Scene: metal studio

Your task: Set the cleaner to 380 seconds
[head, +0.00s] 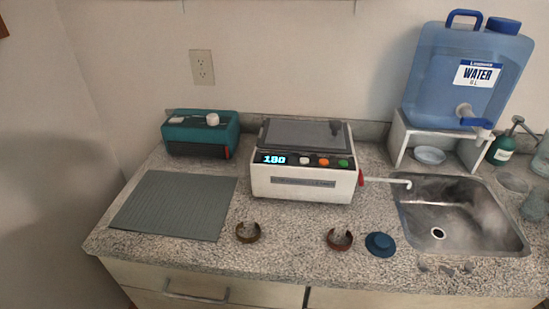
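The cleaner (305,187) is a white box with a grey lid (300,133) that is shut and has a dark knob. It stands at the middle of the counter. Its blue display (274,159) reads 180. Right of the display are a white button (305,161), an orange button (323,162) and a green button (343,163). A red handle and a white spout show on its right side. Neither of my grippers is in the head view.
A teal device (202,135) stands at the back left, behind a grey ribbed mat (175,205). Two brownish rings (248,232) and a blue round cap (380,244) lie in front of the cleaner. A sink (465,217) and a water tank (462,75) on a stand are at the right.

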